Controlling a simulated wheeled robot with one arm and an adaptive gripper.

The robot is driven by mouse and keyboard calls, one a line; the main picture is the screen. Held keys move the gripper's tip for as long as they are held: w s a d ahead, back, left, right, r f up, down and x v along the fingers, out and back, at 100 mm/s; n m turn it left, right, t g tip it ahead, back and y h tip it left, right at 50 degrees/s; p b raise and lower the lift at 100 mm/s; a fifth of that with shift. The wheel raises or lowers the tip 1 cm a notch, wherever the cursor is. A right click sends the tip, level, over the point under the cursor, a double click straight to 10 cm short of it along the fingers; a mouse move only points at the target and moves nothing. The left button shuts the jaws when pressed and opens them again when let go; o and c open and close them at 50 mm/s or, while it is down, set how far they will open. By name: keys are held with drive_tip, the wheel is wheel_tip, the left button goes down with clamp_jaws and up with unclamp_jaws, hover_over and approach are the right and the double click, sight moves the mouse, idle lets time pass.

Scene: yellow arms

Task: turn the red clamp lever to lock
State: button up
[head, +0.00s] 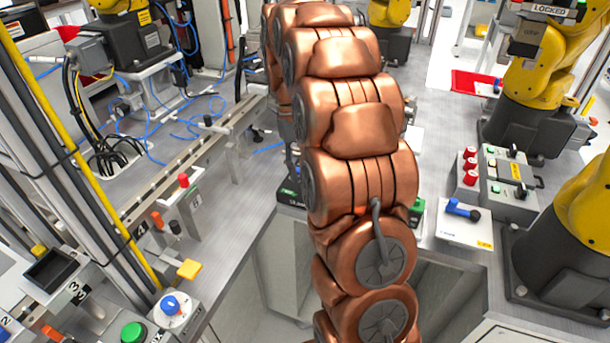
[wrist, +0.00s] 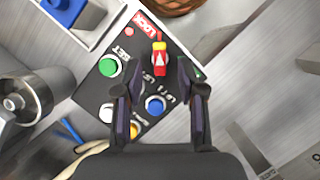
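In the wrist view, a small red lever (wrist: 160,61) with a yellow tip and a pale arrow mark sits on a black control panel (wrist: 133,82). A red label reading LOCK (wrist: 150,24) lies just above it. My gripper (wrist: 160,82) is open, with its two dark fingers apart over the panel. The lever shows between and just beyond the fingertips; I see nothing held, and contact cannot be made out. In the head view my copper arm hides the gripper and lever.
The panel also carries a green button (wrist: 110,67), a blue button (wrist: 155,104), and white and yellow buttons. A grey metal cylinder (wrist: 22,98) stands at the left. In the head view, a box with red knobs (head: 470,178) and yellow arms (head: 540,65) stand right.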

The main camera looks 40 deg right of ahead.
drive_tip(key=shift+v, duration=2.55)
drive_tip(key=shift+w, duration=0.1)
drive_tip(key=s+a+r+n+t+p, duration=0.1)
drive_tip(key=s+a+r+n+p, duration=0.15)
drive_tip(key=s+a, duration=0.9)
drive_tip(key=s+a+f+p, duration=0.1)
drive_tip(key=s+a, duration=0.2)
drive_tip(key=s, duration=0.4)
drive_tip(key=s+a+f+t+h+p, duration=0.1)
drive_tip(key=s+a, duration=0.3)
drive_tip(key=s, duration=0.4)
drive_tip(key=shift+f+p, duration=0.45)
drive_tip(key=shift+f, duration=0.25)
